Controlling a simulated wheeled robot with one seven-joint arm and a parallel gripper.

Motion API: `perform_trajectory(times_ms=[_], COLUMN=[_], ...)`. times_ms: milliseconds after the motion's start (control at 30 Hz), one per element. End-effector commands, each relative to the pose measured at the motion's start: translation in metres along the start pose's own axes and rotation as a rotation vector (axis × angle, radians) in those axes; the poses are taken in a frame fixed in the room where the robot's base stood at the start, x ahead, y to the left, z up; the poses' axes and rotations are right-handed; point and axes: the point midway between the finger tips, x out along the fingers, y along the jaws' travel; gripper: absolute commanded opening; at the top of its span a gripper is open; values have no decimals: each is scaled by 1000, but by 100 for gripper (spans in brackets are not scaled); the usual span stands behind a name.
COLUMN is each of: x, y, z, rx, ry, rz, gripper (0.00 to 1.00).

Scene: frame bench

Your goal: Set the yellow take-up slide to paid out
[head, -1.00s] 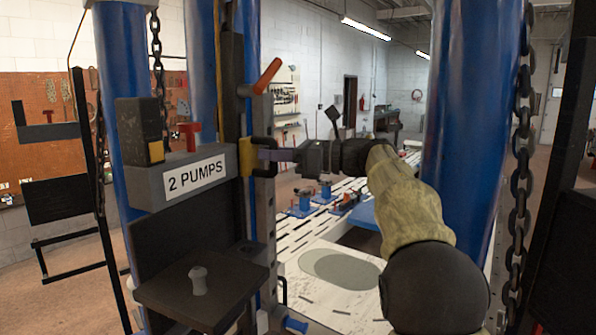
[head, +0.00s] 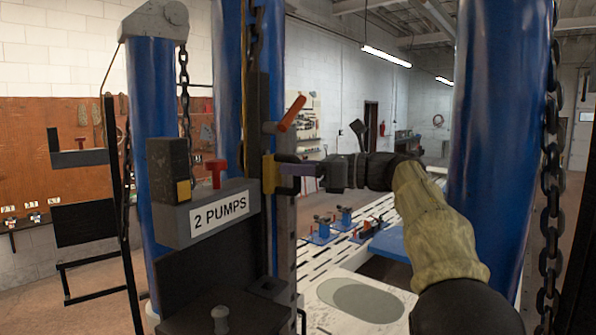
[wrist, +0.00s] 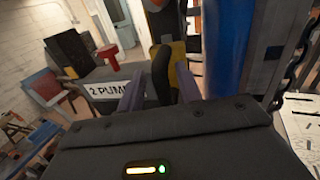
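The yellow take-up slide (head: 268,174) sits on a dark upright rail of the machine, below an orange lever. Its black loop handle (head: 284,166) faces right, toward my gripper (head: 297,169). In the wrist view, the black handle (wrist: 163,75) stands between the two purple fingers of my gripper (wrist: 160,92), with the yellow of the slide (wrist: 183,75) behind it. No mark for paid out is readable.
A grey box labelled 2 PUMPS (head: 205,215) with a red T-handle (head: 216,172) is left of the slide. The orange lever (head: 291,113) juts out above.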

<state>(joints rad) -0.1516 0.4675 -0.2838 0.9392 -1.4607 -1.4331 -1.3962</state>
Motion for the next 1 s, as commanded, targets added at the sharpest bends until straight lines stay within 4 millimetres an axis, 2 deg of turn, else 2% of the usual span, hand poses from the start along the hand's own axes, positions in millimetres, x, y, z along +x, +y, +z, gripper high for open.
perform_trajectory(times_ms=[233,367,567,1000], x=[-1,-10,-43,-132], y=[-1,-1,-2,-2], z=[-4,-6,-8,-5], rx=[3,3,2,0], ry=[4,4,5,4], rz=[1,1,-3,-4], gripper=[35,35,35,35])
